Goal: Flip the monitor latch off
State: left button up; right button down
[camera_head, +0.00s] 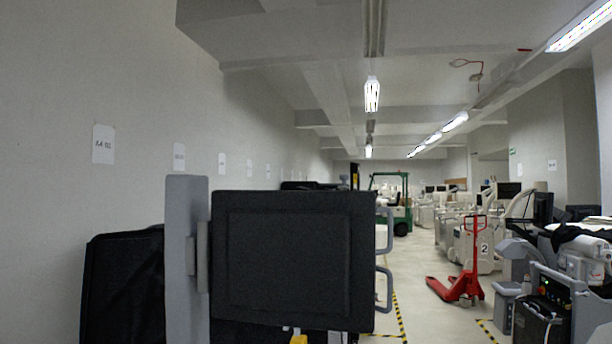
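A black monitor-like panel (293,262) stands upright in front of me, its flat face framed by a raised border. It sits beside a tall grey post (184,265). A small grey bracket (203,258) lies between the post and the panel's left edge. Two grey loop handles, an upper one (389,230) and a lower one (388,290), stick out past its right edge. I cannot tell which part is the latch or how it is set. Neither of my grippers can be made out.
A black covered shape (120,290) stands left of the post, near the wall. A small yellow part (299,340) shows below the panel. The aisle at right is partly open, with a red pallet jack (462,280), a green forklift (402,215) and several carts beyond.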

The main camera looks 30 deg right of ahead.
aim_at(343, 178)
jog(key=l+u, duration=0.35)
jog(key=l, duration=1.6)
jog(key=k, duration=0.05)
